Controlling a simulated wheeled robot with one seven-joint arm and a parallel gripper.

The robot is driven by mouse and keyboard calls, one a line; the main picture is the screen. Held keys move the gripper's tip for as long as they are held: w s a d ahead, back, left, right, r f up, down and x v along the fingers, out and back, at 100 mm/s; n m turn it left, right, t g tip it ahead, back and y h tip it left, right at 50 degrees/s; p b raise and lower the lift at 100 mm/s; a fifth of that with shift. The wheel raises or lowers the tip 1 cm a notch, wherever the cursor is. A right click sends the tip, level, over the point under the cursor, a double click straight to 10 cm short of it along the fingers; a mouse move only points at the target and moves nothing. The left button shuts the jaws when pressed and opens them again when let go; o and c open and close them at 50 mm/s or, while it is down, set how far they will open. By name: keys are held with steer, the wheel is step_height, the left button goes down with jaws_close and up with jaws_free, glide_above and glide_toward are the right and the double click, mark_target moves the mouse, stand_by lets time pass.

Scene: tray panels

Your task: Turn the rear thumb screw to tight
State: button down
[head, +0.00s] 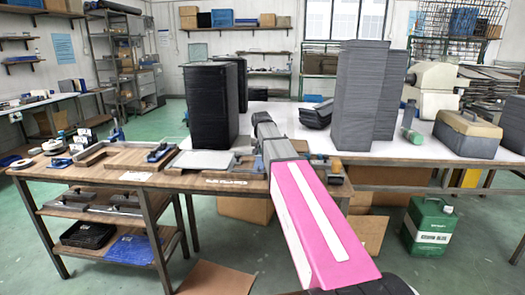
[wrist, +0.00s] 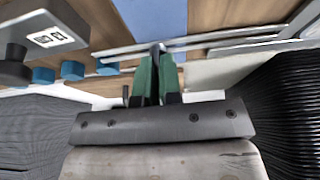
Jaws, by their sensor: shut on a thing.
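My gripper (wrist: 157,78) shows in the wrist view, its two green fingers nearly together. They are shut on a small dark piece (wrist: 155,48) at their tips, seemingly the rear thumb screw; the fingers hide most of it, so its turn cannot be read. A thin metal bar or rail (wrist: 215,38) runs past the fingertips. Several blue knobs (wrist: 73,70) stand in a row left of the fingers, apart from them. In the head view my pink arm reaches over the wooden bench (head: 120,178), and its fingers are hidden.
Grey stacks (head: 362,95) stand at the right on a white table. A grey block with a printed label (wrist: 50,37) is at upper left in the wrist view. A green canister (head: 428,228) stands on the floor.

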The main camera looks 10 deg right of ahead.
stand_by(0.4)
steer(key=c, duration=1.3)
jaws_free()
steer(key=shift+r, duration=0.1)
steer(key=v, duration=1)
steer(key=shift+s+r, duration=0.2)
steer(key=shift+r, duration=0.1)
steer(key=shift+a, duration=0.1)
